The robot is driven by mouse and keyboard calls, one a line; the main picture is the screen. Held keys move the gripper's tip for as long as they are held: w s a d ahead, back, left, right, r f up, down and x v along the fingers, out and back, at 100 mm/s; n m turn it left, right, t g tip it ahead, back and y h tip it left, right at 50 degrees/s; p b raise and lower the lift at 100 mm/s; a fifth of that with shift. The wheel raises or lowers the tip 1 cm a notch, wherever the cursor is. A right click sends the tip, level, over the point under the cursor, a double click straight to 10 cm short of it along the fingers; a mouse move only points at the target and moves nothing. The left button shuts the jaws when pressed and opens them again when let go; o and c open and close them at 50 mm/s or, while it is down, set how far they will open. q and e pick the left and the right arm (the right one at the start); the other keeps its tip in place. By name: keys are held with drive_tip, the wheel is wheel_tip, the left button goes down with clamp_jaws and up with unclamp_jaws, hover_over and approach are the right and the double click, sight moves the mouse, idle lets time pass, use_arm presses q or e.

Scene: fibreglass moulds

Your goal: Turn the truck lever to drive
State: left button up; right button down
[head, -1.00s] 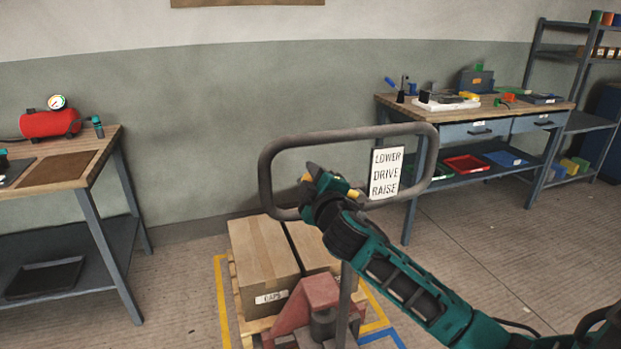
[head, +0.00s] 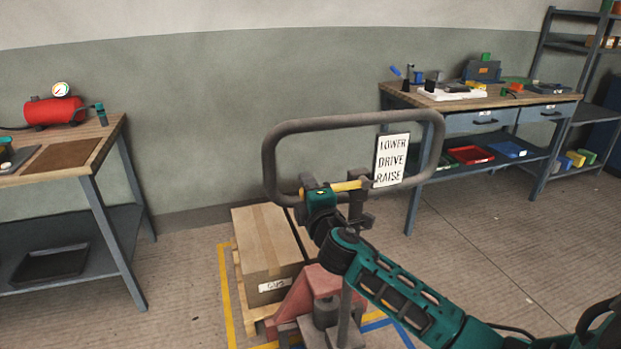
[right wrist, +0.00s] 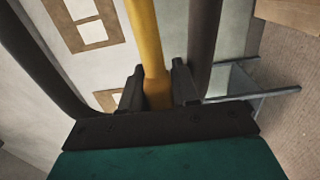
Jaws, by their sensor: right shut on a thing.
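The yellow truck lever (head: 347,186) sits inside the grey loop handle (head: 352,120) of the pallet truck. It slopes slightly up to the right, and its right end is by the lower part of the label, near the RAISE line. The white label (head: 391,160) reads LOWER, DRIVE, RAISE from top to bottom. My right gripper (head: 332,190) is shut on the lever. In the right wrist view the lever (right wrist: 143,40) runs between the two dark fingers (right wrist: 158,88). The gripper hides part of the lever in the head view. My left gripper is out of view.
A workbench (head: 95,165) stands left and another (head: 470,105) right. Open floor (head: 490,245) lies to the right.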

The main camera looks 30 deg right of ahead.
drive_tip(key=c, duration=0.9)
unclamp_jaws()
drive_tip(key=shift+f, duration=0.1)
drive_tip(key=shift+s+f, duration=0.1)
drive_tip(key=shift+f, duration=0.05)
